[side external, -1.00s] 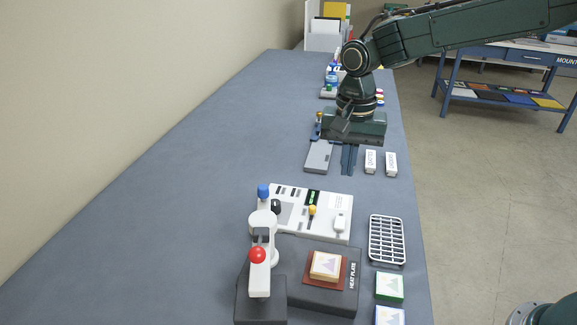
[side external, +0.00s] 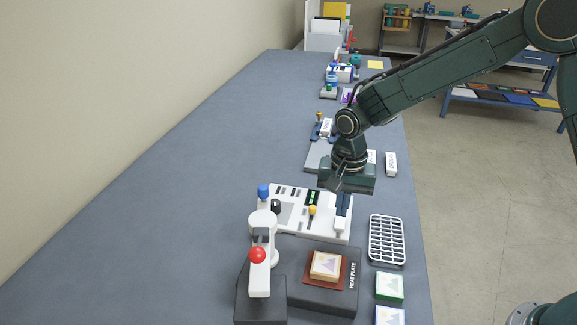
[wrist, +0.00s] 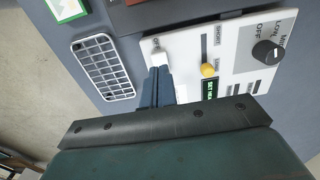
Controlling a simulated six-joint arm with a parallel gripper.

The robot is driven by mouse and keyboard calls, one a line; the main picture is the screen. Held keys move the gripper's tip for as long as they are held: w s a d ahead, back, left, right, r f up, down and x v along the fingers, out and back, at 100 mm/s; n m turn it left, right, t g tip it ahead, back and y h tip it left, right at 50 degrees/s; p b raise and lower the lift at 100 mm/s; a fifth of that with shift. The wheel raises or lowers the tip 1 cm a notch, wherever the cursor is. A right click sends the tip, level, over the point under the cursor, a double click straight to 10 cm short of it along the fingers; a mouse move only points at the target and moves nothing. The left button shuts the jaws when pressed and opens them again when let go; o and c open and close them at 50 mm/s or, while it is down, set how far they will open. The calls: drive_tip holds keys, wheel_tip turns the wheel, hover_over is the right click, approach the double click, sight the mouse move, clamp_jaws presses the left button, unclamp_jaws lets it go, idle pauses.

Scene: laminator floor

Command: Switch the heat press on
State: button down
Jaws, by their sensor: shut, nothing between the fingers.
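The heat press's white control panel (side external: 288,229) lies on the bench, with a white rocker switch (side external: 340,223) at its right end. The switch also shows in the wrist view (wrist: 157,59), partly hidden by my fingers, with a small label above it. The panel carries a yellow-tipped slider (wrist: 208,70), a black knob (wrist: 266,51) and a green display (wrist: 210,88). My gripper (side external: 343,212) is shut and empty, pointing down at the switch end of the panel. In the wrist view its fingertips (wrist: 158,72) are right at the switch; I cannot tell whether they touch it.
The heat plate (side external: 341,297) bears a wooden block on a brown pad. The white press arm with a red knob (side external: 257,255) stands left of it. A grey rack (side external: 388,240) lies right of the panel. Green and blue framed blocks lie near the front. The bench's left side is clear.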

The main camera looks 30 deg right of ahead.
sight(341, 220)
drive_tip(key=shift+f, duration=1.45)
drive_tip(key=shift+s+a+f, duration=0.1)
drive_tip(key=shift+s+f, duration=0.1)
drive_tip(key=shift+f, duration=0.3)
drive_tip(key=shift+w, duration=0.1)
drive_tip(key=shift+w+d+r, duration=0.2)
drive_tip(key=shift+w+d, duration=0.35)
drive_tip(key=shift+d, duration=0.15)
drive_tip(key=shift+r, duration=0.1)
